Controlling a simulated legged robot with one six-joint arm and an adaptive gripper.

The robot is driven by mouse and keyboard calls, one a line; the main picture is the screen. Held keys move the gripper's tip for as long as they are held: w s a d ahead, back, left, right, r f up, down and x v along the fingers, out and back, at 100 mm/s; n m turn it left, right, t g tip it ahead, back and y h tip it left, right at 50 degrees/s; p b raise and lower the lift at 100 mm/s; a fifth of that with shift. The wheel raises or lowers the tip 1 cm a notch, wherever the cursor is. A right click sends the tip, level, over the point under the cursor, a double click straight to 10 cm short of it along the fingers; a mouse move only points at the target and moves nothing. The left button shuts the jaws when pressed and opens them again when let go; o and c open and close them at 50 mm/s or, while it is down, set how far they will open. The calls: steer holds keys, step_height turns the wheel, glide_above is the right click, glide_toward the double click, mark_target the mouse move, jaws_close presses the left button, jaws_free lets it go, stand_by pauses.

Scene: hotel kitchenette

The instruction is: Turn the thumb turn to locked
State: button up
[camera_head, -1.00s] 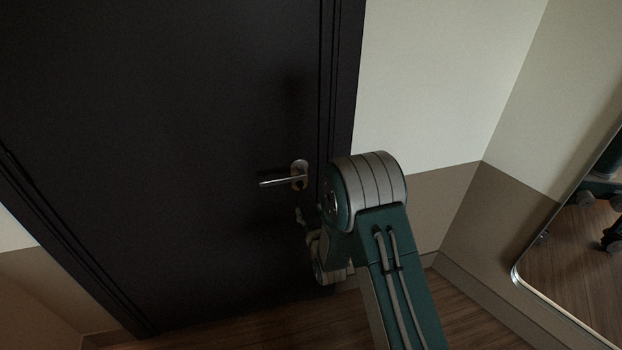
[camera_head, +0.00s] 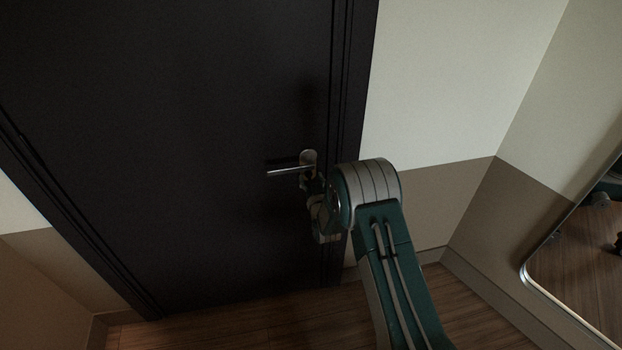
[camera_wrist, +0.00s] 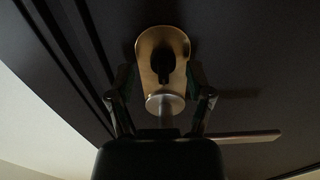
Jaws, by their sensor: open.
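The thumb turn (camera_wrist: 163,66) shows in the wrist view as a small dark knob on a brass-toned oblong plate (camera_wrist: 149,43). The lever handle (camera_wrist: 245,137) is on the same plate. My gripper (camera_wrist: 160,74) is open, with one finger on each side of the plate around the thumb turn. I cannot tell whether either finger touches it. In the head view the lever handle (camera_head: 285,171) points left from the plate (camera_head: 309,156). My gripper (camera_head: 314,186) is just below it there, and the thumb turn is hidden or too small to make out.
The dark door (camera_head: 180,130) is closed in its dark frame (camera_head: 357,90). A pale and brown wall (camera_head: 430,90) stands to the right, with a rounded mirror (camera_head: 580,255) at the far right. The wooden floor (camera_head: 270,325) is clear.

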steer(key=shift+w+a, duration=0.1)
steer(key=shift+a, duration=0.2)
steer(key=shift+d, duration=0.1)
jaws_close()
steer(key=shift+m, duration=0.3)
steer(key=m, duration=0.8)
steer(key=shift+d+f+m, duration=0.1)
steer(key=shift+d+m, duration=0.05)
steer(key=shift+m, duration=2.2)
steer(key=shift+d+f+m, duration=0.1)
steer(key=shift+m, duration=2.25)
